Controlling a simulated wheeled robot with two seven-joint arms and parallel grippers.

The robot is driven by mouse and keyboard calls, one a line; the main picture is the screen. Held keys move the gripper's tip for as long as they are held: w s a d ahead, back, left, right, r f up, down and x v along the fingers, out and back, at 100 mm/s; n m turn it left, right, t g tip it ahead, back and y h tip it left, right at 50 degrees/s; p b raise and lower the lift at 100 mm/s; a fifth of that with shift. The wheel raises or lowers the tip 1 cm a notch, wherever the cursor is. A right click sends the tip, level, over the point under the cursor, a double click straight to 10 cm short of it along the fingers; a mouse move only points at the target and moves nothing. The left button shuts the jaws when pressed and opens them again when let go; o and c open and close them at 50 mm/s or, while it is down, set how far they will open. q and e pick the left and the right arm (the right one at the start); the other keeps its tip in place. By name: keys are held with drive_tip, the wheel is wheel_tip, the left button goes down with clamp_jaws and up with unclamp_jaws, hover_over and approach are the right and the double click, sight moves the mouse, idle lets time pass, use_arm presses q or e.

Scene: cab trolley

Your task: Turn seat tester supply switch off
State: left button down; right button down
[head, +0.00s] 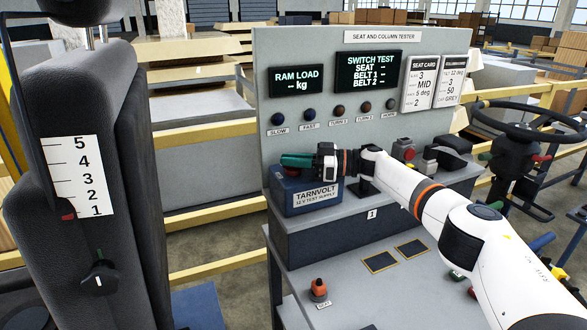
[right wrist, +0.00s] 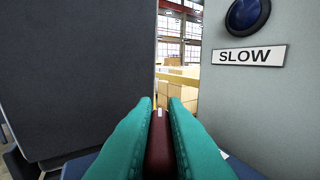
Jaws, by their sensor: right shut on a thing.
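The blue supply box (head: 312,198), labelled TARNVOLT 12 V TEST SUPPLY, stands on the ledge of the seat and column tester, at its left end. My right gripper (head: 287,160) reaches across from the right, its green fingers just over the top of this box. In the right wrist view the fingers (right wrist: 160,112) are shut on a dark red switch piece (right wrist: 159,140) with a small white mark at its far end. My left gripper is not in view.
The tester's upright panel (head: 300,50) rises behind the gripper, with several knobs or lamps, including SLOW (head: 278,119). A dark seat back (head: 125,160) with a number scale stands at left. A steering wheel (head: 520,120) is at right. A red-topped SEAT control (head: 319,288) is on the lower shelf.

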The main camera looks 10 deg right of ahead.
drive_tip(key=shift+r, duration=0.1)
drive_tip(key=c, duration=1.5)
unclamp_jaws()
drive_tip(key=shift+o, duration=0.2)
wheel_tip(320, 180, up, 10)
drive_tip(key=shift+f+b, duration=0.1)
drive_tip(key=shift+b, duration=0.2)
